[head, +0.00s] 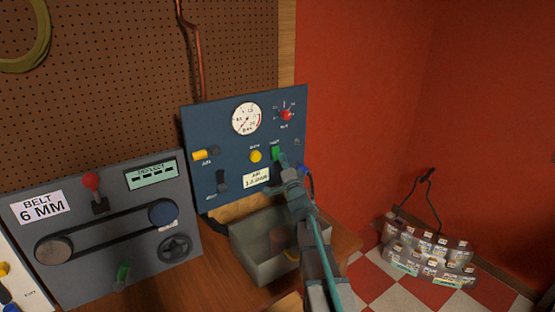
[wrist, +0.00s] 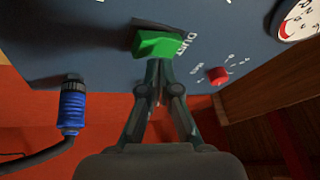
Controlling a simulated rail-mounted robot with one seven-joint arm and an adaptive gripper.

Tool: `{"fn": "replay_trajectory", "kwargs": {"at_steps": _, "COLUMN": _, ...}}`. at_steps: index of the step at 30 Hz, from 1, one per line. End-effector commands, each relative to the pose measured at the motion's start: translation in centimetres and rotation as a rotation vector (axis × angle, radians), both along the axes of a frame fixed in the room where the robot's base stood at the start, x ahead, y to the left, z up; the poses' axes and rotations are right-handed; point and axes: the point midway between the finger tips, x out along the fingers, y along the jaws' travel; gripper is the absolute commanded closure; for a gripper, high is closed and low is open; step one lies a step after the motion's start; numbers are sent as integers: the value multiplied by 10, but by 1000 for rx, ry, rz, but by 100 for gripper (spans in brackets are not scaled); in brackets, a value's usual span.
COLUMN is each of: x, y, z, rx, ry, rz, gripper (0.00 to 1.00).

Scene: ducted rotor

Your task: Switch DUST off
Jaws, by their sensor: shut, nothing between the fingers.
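The DUST switch is a green rocker (head: 277,153) on the dark blue panel (head: 225,125), to the right of a yellow button. In the wrist view the green rocker (wrist: 158,43) stands out from its dark base, with the DUST lettering beside it. My gripper (head: 283,162) is shut and empty, with its fingertips at the switch. In the wrist view the closed fingertips (wrist: 160,64) meet the rocker's edge in the picture. I cannot tell whether they press on it. The fingers partly cover the switch in the head view.
The panel also bears a gauge (head: 248,119), a red knob (head: 286,114), a yellow button (head: 255,156) and a black lever (head: 222,181). A blue cable plug (wrist: 73,105) sticks out near the switch. A grey bin (head: 262,270) stands below. A belt panel (head: 75,267) is at left.

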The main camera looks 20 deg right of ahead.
Motion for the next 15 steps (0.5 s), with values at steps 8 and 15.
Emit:
{"fn": "replay_trajectory", "kwargs": {"at_steps": 8, "x": 7, "y": 2, "z": -3, "rx": -1, "ry": 0, "rz": 0, "gripper": 100}}
{"fn": "replay_trajectory", "kwargs": {"at_steps": 15, "x": 6, "y": 2, "z": -3, "rx": -1, "ry": 0, "rz": 0, "gripper": 100}}
